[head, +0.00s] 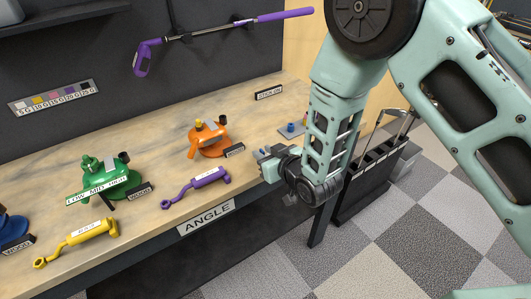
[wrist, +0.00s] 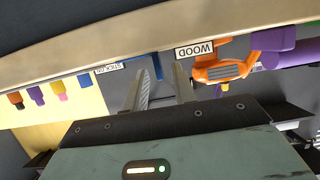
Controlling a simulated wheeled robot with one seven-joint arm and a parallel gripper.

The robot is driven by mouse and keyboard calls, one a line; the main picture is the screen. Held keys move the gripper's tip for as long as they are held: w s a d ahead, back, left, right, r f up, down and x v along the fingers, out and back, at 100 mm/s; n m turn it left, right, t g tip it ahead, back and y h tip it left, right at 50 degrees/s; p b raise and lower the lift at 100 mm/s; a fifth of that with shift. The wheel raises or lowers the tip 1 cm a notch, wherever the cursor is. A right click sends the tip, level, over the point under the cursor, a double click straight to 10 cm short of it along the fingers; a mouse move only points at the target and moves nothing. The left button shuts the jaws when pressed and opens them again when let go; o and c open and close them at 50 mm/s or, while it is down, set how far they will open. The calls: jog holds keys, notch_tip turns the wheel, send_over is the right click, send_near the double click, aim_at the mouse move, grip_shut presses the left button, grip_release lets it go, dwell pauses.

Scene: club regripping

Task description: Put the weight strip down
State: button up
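My gripper (head: 268,160) is at the front edge of the bench, right of the orange clamp. In the wrist view my gripper (wrist: 164,75) has its two fingers apart, with no strip clearly held between them. A small blue piece (head: 291,127) lies on a grey pad (head: 284,133) on the bench beyond the gripper; I cannot tell for certain whether it is the weight strip. A dark blue piece (wrist: 157,67) shows past the fingertips in the wrist view. A stick-on label (head: 269,92) stands near the back of the bench.
The orange clamp (head: 210,143) with a wood label (wrist: 194,50) is close on the left. A purple tool (head: 203,183), a green clamp (head: 110,180) and a yellow tool (head: 80,240) lie further left. A purple-gripped club (head: 240,24) hangs on the wall. A black rack (head: 370,180) stands right.

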jog(key=shift+r, duration=0.15)
jog(key=shift+s+d, duration=0.2)
jog(key=shift+s, duration=0.05)
jog(key=s+d+r+g+h, duration=0.2)
jog(key=s+d+r+g, duration=0.2)
jog(key=s, duration=0.6)
jog(key=s+d+r+g+h+b, duration=0.1)
jog(key=s+d+r+g+h, duration=0.1)
jog(key=s+d+r, duration=0.3)
jog(key=s+d+r+g+h+b, duration=0.1)
jog(key=s+d+r+g+h, duration=0.2)
jog(key=s, duration=1.1)
notch_tip(320, 180, up, 2)
jog(key=d+g, duration=0.2)
jog(key=shift+s+n+g, duration=0.3)
jog(key=shift+s+n, duration=0.05)
jog(key=shift+n, duration=0.05)
